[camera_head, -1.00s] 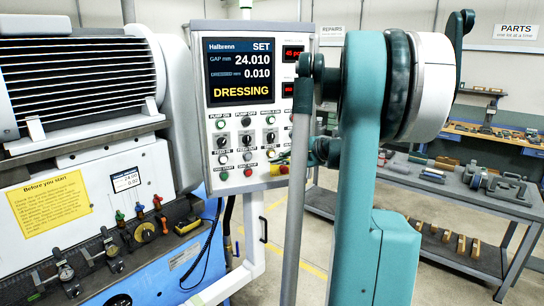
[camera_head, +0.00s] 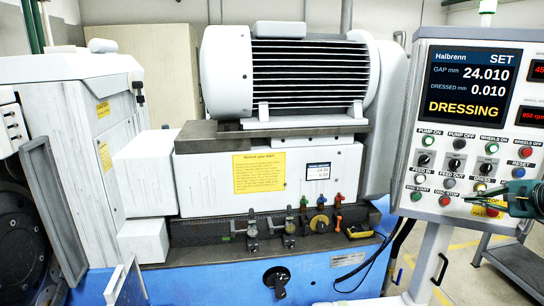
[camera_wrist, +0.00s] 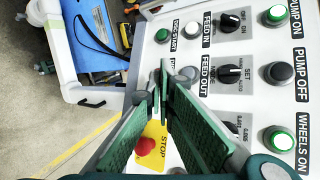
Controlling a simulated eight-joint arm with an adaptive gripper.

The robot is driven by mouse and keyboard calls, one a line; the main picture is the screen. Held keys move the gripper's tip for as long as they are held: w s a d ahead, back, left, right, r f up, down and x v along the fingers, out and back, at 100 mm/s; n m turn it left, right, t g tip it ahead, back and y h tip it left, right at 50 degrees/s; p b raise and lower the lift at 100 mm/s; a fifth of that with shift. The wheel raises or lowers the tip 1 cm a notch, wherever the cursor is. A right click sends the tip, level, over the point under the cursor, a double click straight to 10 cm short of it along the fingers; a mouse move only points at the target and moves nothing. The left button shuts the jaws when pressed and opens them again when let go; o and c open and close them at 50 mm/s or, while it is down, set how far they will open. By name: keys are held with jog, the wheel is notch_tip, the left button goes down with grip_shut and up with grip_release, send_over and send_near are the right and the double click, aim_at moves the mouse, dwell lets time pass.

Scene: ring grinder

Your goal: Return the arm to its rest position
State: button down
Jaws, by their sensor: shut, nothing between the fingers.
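My gripper (camera_head: 506,196) shows at the right edge of the head view, in front of the lower right of the control panel (camera_head: 408,178). Most of my arm is out of that view. In the wrist view my gripper (camera_wrist: 164,76) has its green-padded fingers together at the tips, with nothing between them. The tips are in front of the panel's button rows, near the stop buttons. I cannot tell whether they touch the panel.
The display (camera_head: 473,84) reads DRESSING, gap 24.010, dressed 0.010. A red button (camera_wrist: 150,146) on a yellow STOP plate lies behind the fingers. The grinder (camera_head: 210,190) fills the left and middle. Open floor (camera_wrist: 45,140) shows beside the panel.

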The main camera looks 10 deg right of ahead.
jog(key=s+a+f+n+g+b, duration=0.15)
jog(key=a+f+n, duration=0.25)
jog(key=a, duration=1.4)
jog(key=a+f+n+g+b, duration=0.3)
jog(key=a+n, duration=0.1)
jog(key=a, duration=1.5)
jog(key=s+a+f+n+h+b, duration=0.1)
jog(key=s+a+f+n+b, duration=0.2)
jog(key=s+a+f+n, duration=0.2)
jog(key=s+a+f+n+h+b, duration=0.1)
jog(key=s+a+f+n+b, duration=0.2)
jog(key=s+a+f+n, duration=0.3)
jog(key=s+a+f, duration=0.5)
jog(key=s+a, duration=0.4)
jog(key=a, duration=0.2)
jog(key=shift+a, duration=0.2)
jog(key=shift+s+g, duration=0.1)
jog(key=shift+g, duration=0.15)
dwell(1.6)
